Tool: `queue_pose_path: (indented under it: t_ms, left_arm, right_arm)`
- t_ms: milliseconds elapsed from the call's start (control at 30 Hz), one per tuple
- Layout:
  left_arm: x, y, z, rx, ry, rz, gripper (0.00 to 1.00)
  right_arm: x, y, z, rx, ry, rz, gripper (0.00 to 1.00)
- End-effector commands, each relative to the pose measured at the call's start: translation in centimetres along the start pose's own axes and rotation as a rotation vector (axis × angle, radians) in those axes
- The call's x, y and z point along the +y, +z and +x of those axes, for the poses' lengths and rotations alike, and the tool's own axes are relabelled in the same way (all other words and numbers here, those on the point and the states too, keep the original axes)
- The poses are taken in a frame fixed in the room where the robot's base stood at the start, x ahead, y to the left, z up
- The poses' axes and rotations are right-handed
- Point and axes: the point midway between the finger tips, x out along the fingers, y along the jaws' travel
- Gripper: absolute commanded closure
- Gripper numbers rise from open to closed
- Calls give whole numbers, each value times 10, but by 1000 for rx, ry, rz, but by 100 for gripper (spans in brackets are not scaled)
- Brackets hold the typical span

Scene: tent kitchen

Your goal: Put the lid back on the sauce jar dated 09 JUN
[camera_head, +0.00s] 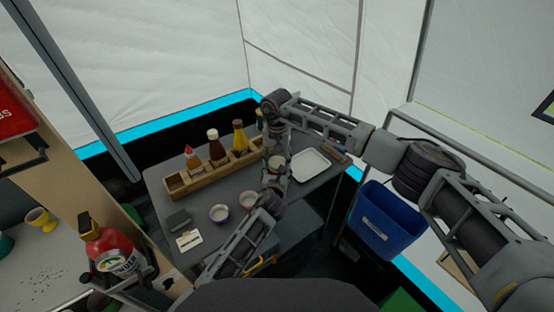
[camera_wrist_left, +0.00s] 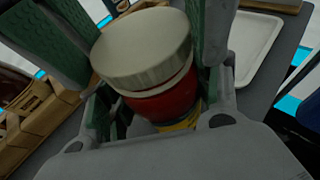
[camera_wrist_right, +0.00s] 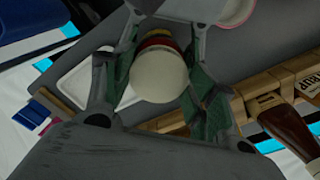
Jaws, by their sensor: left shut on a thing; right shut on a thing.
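A sauce jar with red contents and a yellow band low down (camera_wrist_left: 172,103) stands between my grippers, in the middle of the left wrist view. A round cream lid (camera_wrist_left: 142,48) sits at its mouth; whether it is fully seated I cannot tell. The lid shows from above in the right wrist view (camera_wrist_right: 158,76), with the jar's red and yellow side behind it (camera_wrist_right: 157,41). My left gripper (camera_head: 274,182) is shut on the jar from the near side. My right gripper (camera_head: 277,148) comes from above, shut on the lid. No date is readable.
A wooden rack (camera_head: 178,184) with several sauce bottles stands to the left. A white tray (camera_head: 311,165) lies to the right. Two small bowls (camera_head: 219,213) (camera_head: 248,199), a dark block (camera_head: 178,220) and a card (camera_head: 189,240) lie nearer. A blue bin (camera_head: 388,222) stands right of the table.

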Motion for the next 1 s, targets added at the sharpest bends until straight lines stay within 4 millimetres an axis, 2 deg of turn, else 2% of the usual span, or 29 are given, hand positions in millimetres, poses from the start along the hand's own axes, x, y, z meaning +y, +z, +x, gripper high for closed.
queue_pose_path:
  t_ms: [267, 1000]
  left_arm:
    - [0, -1, 0, 2, 1, 1, 100]
    - [1, -2, 0, 3, 2, 1, 100]
  right_arm:
    - [-1, 0, -1, -1, 0, 103, 52]
    - [-3, -2, -1, -3, 0, 702, 52]
